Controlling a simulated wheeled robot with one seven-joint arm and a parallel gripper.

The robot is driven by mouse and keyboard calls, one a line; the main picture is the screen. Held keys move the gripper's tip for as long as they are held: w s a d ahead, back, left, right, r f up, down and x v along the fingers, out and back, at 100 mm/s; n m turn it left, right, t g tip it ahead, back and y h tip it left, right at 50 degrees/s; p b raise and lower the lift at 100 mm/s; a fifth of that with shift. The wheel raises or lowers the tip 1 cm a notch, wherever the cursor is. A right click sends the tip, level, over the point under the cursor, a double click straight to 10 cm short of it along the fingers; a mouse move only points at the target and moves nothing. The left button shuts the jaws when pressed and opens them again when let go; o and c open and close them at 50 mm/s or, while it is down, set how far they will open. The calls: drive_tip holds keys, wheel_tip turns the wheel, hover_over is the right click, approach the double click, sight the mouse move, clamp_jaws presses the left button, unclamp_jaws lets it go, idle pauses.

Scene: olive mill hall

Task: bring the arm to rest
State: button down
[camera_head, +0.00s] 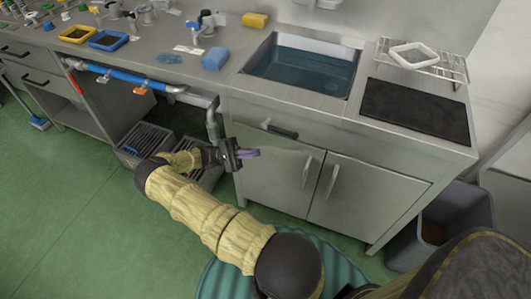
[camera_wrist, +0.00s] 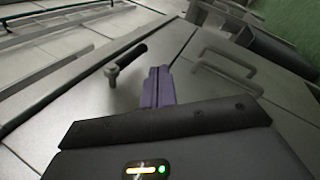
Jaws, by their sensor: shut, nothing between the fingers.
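My arm reaches out from the bottom right of the head view, in a tan sleeve with dark joints. My gripper (camera_head: 250,153) is in front of the grey cabinet (camera_head: 262,175), below the counter edge. Its purple fingers also show in the wrist view (camera_wrist: 158,87), pressed together with nothing between them. In the wrist view the cabinet's bar handles (camera_wrist: 228,62) show beyond the fingers. The gripper looks apart from the cabinet front, but the exact gap is hard to tell.
A sink with water (camera_head: 302,70) is set into the counter, with a blue sponge block (camera_head: 215,59) beside it. Grey crates (camera_head: 146,140) stand under the counter. A grey bin (camera_head: 455,215) stands at right.

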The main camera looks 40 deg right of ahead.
drive_tip(key=shift+v, duration=1)
drive_tip(key=shift+a, duration=0.1)
drive_tip(key=shift+r, duration=0.1)
drive_tip(key=s+a+r+n+t+y, duration=0.2)
drive_tip(key=s+a+r+t+y, duration=0.3)
drive_tip(key=a+r+t+y, duration=0.35)
drive_tip(key=s+a+r+n+t+y, duration=0.2)
drive_tip(key=s+a+r+t+y, duration=0.25)
drive_tip(key=a+r+t, duration=0.5)
wheel_tip(320, 180, up, 21)
drive_tip(key=t+p, duration=0.2)
drive_tip(key=p, duration=2)
drive_tip(key=shift+a+y, duration=0.4)
drive_tip(key=shift+a, duration=0.05)
